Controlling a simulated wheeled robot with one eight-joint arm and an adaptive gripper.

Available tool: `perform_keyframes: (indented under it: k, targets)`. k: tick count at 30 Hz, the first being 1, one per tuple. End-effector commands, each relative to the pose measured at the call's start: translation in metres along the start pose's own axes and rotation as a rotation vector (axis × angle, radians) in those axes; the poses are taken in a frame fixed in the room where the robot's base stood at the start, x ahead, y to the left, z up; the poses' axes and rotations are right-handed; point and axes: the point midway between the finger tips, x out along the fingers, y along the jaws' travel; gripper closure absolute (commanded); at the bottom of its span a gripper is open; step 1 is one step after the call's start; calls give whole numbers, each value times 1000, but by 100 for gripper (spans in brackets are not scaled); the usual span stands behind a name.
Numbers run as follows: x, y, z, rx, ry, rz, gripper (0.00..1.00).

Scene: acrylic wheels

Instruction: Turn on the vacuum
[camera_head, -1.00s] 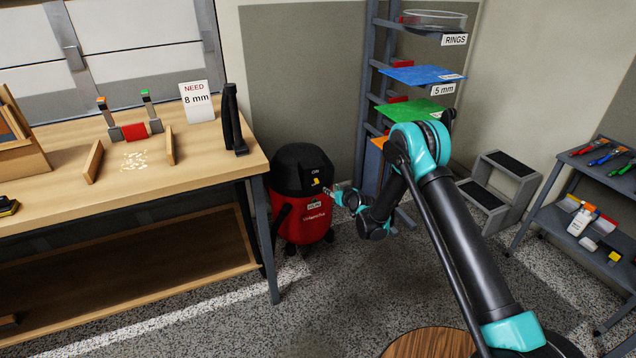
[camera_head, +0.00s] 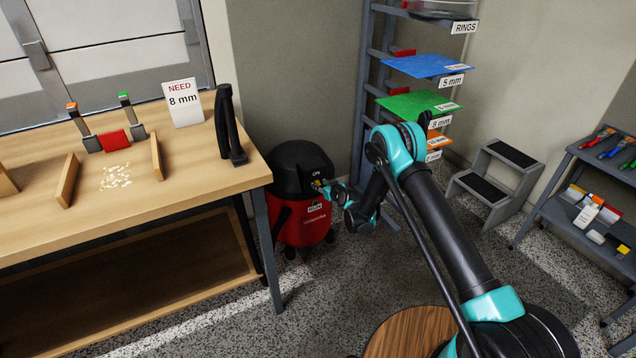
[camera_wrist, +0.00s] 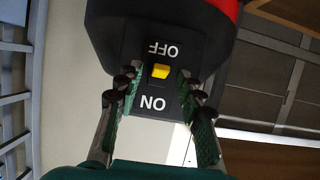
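The vacuum (camera_head: 302,222) is a red and black drum on the floor beside the workbench. Its black control panel shows in the wrist view (camera_wrist: 150,55) with the words OFF and ON, upside down there. A small yellow switch (camera_wrist: 161,71) sits between the two words; which way it is set is hard to tell. My gripper (camera_wrist: 159,78) is open and empty, one finger on each side of the switch in the wrist view. Contact with the panel cannot be made out. In the head view my gripper (camera_head: 321,186) is at the vacuum's upper front and partly hides the switch.
A wooden workbench (camera_head: 190,180) stands left of the vacuum, its leg close by. A grey shelf rack (camera_head: 366,100) with coloured sheets stands behind my arm. A step stool (camera_head: 495,180) and a tool cart (camera_head: 575,220) are at the right. Floor in front is clear.

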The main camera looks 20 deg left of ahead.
Motion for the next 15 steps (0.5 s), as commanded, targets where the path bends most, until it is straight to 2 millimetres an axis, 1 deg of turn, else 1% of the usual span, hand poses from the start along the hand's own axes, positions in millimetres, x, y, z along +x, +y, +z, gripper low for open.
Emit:
perform_keyframes:
  k: [8, 11, 15]
  targets:
    - [0, 0, 1, 0, 0, 0, 62]
    - [0, 0, 1, 0, 0, 0, 72]
    - [0, 0, 1, 0, 0, 0, 89]
